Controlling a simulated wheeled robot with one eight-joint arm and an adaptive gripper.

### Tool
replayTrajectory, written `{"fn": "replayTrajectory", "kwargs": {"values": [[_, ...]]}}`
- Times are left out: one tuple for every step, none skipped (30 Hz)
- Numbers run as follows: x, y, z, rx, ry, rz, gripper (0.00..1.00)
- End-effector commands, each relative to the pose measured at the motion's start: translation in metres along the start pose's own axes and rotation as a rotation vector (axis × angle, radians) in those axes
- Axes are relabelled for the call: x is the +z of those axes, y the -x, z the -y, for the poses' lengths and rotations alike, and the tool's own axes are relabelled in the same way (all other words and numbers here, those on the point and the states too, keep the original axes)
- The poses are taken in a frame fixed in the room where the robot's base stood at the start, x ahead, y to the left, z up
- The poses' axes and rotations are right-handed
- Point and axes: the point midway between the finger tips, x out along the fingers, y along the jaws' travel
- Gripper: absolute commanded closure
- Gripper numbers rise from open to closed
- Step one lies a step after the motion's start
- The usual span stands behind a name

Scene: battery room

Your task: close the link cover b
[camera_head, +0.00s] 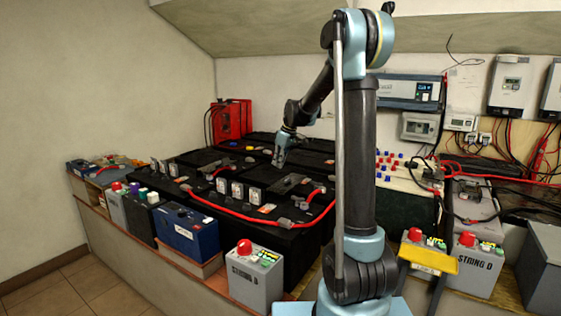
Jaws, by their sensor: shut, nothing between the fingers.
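My gripper (279,161) is shut and empty, pointing down just above the large black batteries (262,172) in the middle. A dark grey cover-like piece (291,184) lies on the battery tops a little to the right of and nearer than my gripper. Another dark grey piece (213,167) lies on the batteries to the left. I cannot read any letter on these pieces, so I cannot tell which one is link cover b or how far open it is. My gripper seems apart from both, but the gap is hard to judge.
A red cable (226,210) runs along the front batteries. A yellow piece (428,258) sits at right. A red unit (232,118) stands behind. My arm hides part of the right side.

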Motion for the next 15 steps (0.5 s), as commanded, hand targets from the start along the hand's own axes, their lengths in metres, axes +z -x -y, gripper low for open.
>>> {"fn": "replayTrajectory", "kwargs": {"values": [[0.0,-0.01,0.0,0.0,0.001,0.0,1.0],[0.0,-0.015,0.0,0.0,0.001,0.0,1.0],[0.0,-0.021,0.0,0.0,0.001,0.0,1.0],[0.0,-0.026,0.0,0.0,0.001,0.0,1.0],[-0.001,-0.03,0.0,0.0,0.001,0.0,1.0],[0.0,-0.036,0.0,0.0,0.001,0.0,1.0],[0.0,-0.041,0.0,0.0,0.001,0.0,1.0],[-0.001,-0.045,0.0,0.0,0.0,0.0,1.0],[-0.001,-0.05,0.0,0.0,0.0,0.0,1.0],[0.0,-0.054,0.0,0.0,0.0,0.0,1.0],[0.0,-0.058,0.0,0.0,0.0,0.0,1.0],[0.001,-0.062,0.0,0.0,-0.001,0.0,1.0],[0.006,-0.058,0.0,0.001,-0.002,0.0,1.0],[0.01,-0.056,0.0,0.001,-0.002,0.0,1.0],[0.015,-0.054,0.0,0.001,-0.002,0.0,1.0]]}}
